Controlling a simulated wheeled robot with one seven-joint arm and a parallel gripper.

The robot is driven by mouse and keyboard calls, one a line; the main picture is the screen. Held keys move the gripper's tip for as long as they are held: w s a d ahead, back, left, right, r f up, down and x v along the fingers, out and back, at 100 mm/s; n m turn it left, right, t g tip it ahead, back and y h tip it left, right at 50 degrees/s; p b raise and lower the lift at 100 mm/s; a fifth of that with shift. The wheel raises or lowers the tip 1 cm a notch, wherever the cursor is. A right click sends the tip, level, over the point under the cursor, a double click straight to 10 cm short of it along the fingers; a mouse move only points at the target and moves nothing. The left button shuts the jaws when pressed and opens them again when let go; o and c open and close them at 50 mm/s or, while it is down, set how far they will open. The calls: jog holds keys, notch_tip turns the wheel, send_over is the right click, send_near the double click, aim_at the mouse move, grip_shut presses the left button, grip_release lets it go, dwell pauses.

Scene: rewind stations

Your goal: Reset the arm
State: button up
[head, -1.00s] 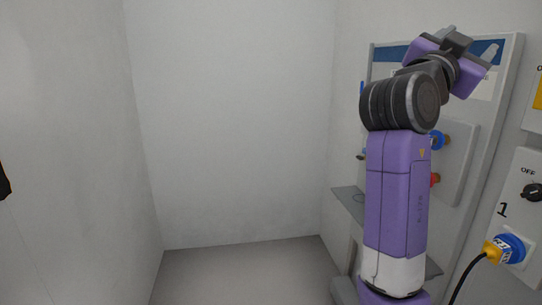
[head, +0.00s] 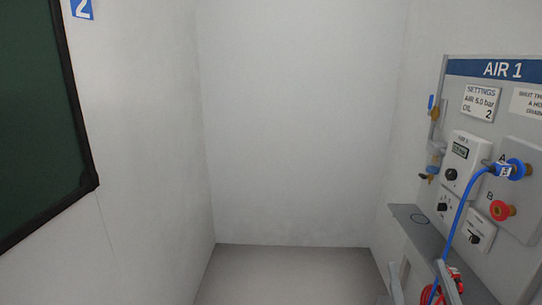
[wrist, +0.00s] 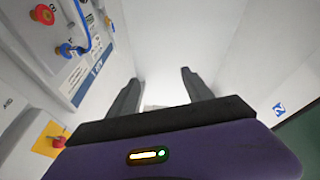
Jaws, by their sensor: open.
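My gripper (wrist: 160,82) shows in the wrist view with its two dark fingers spread wide apart. Nothing is between the fingers; pale wall shows beyond them. The purple gripper body with a lit indicator fills the bottom of that view. None of my arm shows in the head view, so its pose cannot be seen there.
The AIR 1 panel (head: 458,92) is on the right, with a blue hose (head: 459,215) on port A and red port B (head: 502,210). A grey shelf (head: 408,215) juts below. A dark green board (head: 35,120) hangs left. The middle floor (head: 300,275) is clear.

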jog(key=s+a+f+g+y+p, duration=0.1)
jog(key=s+f, duration=0.3)
jog(key=s, duration=0.7)
jog(key=s+a+f+g+p, duration=0.2)
jog(key=s+f+g, duration=0.1)
jog(key=s, duration=0.8)
jog(key=s+a+f+m+g+y+p, duration=0.1)
jog(key=s+f+g, duration=0.2)
jog(key=s, duration=0.9)
notch_tip(320, 180, down, 3)
jog(key=shift+a+r+y+p, duration=0.2)
jog(key=shift+y+p, duration=0.1)
jog(key=shift+p, duration=0.1)
